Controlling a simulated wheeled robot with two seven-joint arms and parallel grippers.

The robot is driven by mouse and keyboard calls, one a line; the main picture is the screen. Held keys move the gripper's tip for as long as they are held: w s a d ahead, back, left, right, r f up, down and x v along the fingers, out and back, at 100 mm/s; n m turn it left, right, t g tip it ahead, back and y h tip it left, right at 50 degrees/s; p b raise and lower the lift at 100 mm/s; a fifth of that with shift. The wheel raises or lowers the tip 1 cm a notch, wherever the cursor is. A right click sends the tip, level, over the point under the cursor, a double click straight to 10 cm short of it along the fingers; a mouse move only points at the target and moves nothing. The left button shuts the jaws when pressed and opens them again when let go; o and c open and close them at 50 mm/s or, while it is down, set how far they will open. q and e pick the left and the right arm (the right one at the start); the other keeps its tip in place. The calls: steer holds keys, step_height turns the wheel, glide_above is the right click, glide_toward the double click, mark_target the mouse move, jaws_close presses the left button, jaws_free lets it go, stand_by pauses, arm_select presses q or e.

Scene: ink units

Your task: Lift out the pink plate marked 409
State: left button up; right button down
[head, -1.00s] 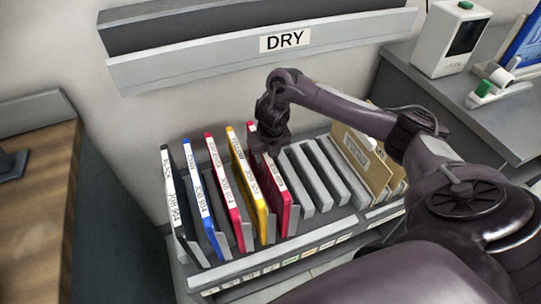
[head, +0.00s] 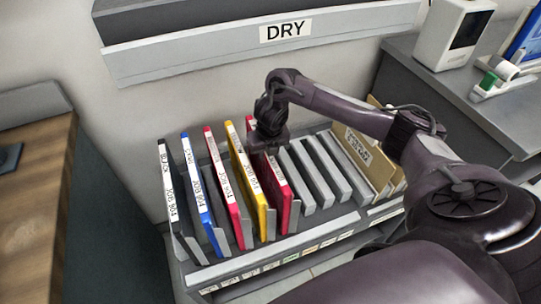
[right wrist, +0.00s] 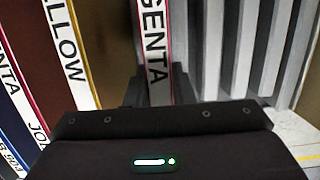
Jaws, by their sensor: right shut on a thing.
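The rightmost pink plate (head: 282,196) stands upright in the rack, just right of the yellow plate (head: 250,185). My right gripper (head: 268,142) is at its upper back edge, shut on it. In the right wrist view its label ends in "GENTA" (right wrist: 155,45), and the dark fingers (right wrist: 150,92) sit on either side of it. The plate's job number is hidden or too small to read. A second pink plate (head: 222,178) stands left of the yellow one, marked JOB 904. My left gripper is not in view.
A blue plate (head: 197,185) and a black plate (head: 170,190) stand further left in the rack. Grey dividers (head: 322,165) and brown folders (head: 365,160) stand to the right. The DRY rack (head: 200,62) hangs on the wall above. A wooden table (head: 35,200) is at left.

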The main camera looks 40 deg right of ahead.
steer(key=shift+r+p, duration=4.85)
steer(key=shift+r, duration=0.75)
steer(key=shift+f, duration=0.15)
